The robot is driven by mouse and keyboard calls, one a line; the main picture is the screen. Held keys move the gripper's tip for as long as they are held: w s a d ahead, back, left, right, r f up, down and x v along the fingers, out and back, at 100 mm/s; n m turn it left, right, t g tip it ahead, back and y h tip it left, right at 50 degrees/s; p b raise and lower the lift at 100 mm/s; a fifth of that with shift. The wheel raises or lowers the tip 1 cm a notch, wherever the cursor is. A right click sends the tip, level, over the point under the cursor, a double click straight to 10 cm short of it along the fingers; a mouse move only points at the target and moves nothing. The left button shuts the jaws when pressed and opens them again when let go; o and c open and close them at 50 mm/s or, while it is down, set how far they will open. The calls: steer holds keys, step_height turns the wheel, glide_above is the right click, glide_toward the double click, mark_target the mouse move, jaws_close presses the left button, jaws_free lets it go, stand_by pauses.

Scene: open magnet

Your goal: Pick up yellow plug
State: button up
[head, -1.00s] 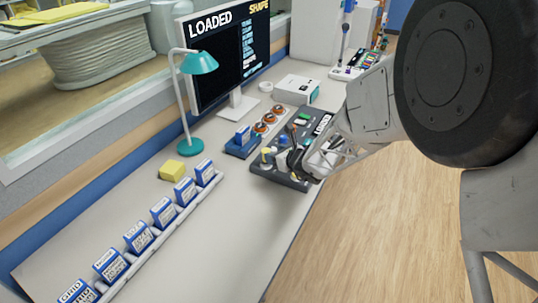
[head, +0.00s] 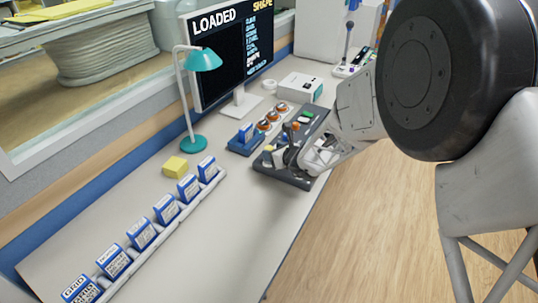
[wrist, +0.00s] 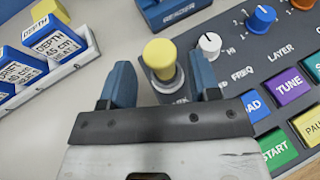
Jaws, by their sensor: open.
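The yellow plug (wrist: 160,55) stands upright near the left edge of the dark control panel in the wrist view. It has a rounded yellow cap on a paler stem. My gripper (wrist: 162,80) is open, with one blue finger on each side of the plug. I see a gap on both sides, and the plug is not gripped.
A white knob (wrist: 210,44) stands close right of the plug, with a blue knob (wrist: 261,18) beyond. The blue reader (wrist: 172,10) lies just behind. A rack of blue cartridges (head: 143,233), a yellow block (head: 175,167) and a teal lamp (head: 204,60) stand left.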

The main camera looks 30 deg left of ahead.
steer(key=shift+a, duration=0.1)
steer(key=shift+x, duration=2.45)
steer(key=shift+f, duration=0.2)
steer(key=c, duration=0.9)
steer(key=shift+r, duration=0.15)
